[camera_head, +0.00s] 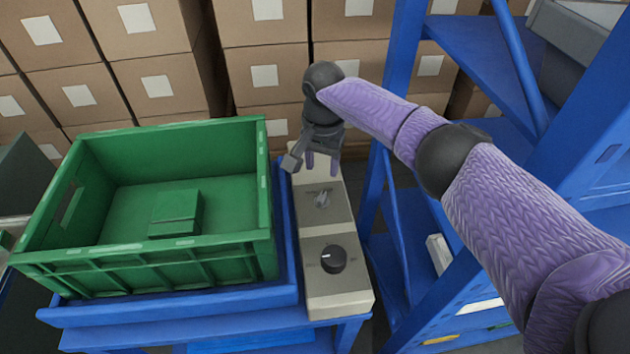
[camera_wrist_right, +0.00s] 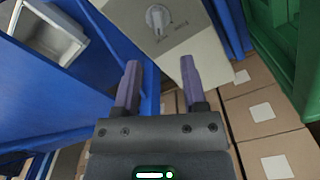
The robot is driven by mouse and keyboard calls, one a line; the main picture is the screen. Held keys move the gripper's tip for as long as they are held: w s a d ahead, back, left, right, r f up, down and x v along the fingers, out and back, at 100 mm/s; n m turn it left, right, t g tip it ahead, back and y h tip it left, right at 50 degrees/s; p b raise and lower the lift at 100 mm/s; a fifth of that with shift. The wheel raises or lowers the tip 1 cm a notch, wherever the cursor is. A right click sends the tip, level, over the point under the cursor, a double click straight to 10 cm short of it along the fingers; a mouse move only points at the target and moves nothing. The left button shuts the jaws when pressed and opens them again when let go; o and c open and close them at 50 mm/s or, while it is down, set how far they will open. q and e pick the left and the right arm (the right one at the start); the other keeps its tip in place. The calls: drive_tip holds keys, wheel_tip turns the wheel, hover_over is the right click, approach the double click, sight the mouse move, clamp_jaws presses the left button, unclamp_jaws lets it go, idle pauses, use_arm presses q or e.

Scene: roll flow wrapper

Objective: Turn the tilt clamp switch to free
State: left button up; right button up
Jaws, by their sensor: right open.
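A beige control panel (camera_head: 347,295) carries a grey metal switch (camera_head: 321,199) with a lever-like handle and, nearer to me, a round black knob (camera_head: 333,259) with a white mark. I cannot read the labels, so I cannot tell for sure which is the tilt clamp switch. In the right wrist view the grey switch (camera_wrist_right: 158,18) shows at the top, ahead of the fingers, with small unreadable marks around it. My right gripper (camera_head: 322,161) is above the far end of the panel, open and empty, apart from the switch; its fingers (camera_wrist_right: 160,64) are spread. My left gripper is out of view.
A green crate (camera_head: 265,200) holding a green block (camera_head: 175,213) stands on a blue table (camera_head: 190,304) left of the panel. A blue rack (camera_head: 400,75) rises close on the right. Stacked cardboard boxes (camera_head: 150,30) fill the back.

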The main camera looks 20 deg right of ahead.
sight(322, 196)
drive_tip(key=f+b, duration=0.2)
drive_tip(key=f, duration=0.2)
drive_tip(key=f+b, duration=0.1)
drive_tip(key=f, duration=0.3)
drive_tip(key=shift+s+f+b, duration=0.2)
drive_tip(key=shift+f+b, duration=0.05)
drive_tip(key=shift+b, duration=0.15)
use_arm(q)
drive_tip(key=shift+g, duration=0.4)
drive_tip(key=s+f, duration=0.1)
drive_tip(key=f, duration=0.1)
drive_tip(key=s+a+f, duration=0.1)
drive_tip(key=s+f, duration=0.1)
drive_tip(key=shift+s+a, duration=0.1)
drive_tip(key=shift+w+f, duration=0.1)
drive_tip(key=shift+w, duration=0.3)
use_arm(e)
clamp_jaws()
